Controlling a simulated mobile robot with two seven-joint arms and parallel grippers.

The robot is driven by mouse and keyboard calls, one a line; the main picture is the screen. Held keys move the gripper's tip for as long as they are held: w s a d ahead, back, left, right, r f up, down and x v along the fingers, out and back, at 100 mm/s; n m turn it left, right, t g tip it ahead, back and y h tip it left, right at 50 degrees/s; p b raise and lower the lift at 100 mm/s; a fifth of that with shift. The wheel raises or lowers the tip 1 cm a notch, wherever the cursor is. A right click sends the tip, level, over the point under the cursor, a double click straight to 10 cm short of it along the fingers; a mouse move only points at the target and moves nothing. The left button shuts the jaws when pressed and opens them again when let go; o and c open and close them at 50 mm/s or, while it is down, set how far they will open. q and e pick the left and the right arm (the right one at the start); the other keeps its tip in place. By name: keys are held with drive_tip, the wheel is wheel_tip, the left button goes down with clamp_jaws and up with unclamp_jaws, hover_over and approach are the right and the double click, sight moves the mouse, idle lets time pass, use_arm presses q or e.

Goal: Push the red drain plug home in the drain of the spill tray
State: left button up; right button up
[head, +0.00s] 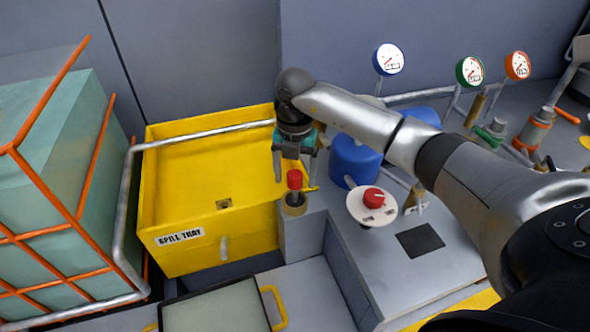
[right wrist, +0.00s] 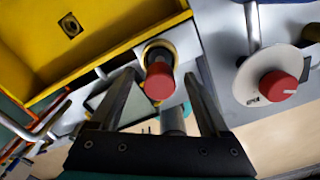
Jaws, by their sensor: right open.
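The red drain plug (head: 295,180) stands upright in a round holder (head: 294,204) on a grey ledge just right of the spill tray. It also shows in the right wrist view (right wrist: 159,82). The yellow spill tray (head: 190,244) is open at the top, and its drain (head: 223,204) is a small square fitting with a dark hole in the floor. The drain also shows in the right wrist view (right wrist: 70,26). My right gripper (head: 294,167) points down over the plug, open, its fingers either side of the plug's top without visible grip. My left gripper is not in view.
A caged teal tank (head: 45,180) stands left of the tray. A grey pipe (head: 205,132) runs along the tray's back. A red knob on a white dial (head: 373,198) and a blue container (head: 353,160) stand right of the plug. The tray floor is clear.

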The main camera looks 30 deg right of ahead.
clamp_jaws()
drive_tip(key=c, duration=0.7)
unclamp_jaws()
drive_tip(key=c, duration=0.5)
drive_tip(key=shift+r+p, duration=2.8)
drive_tip(key=shift+r, duration=0.3)
drive_tip(key=shift+c, duration=0.2)
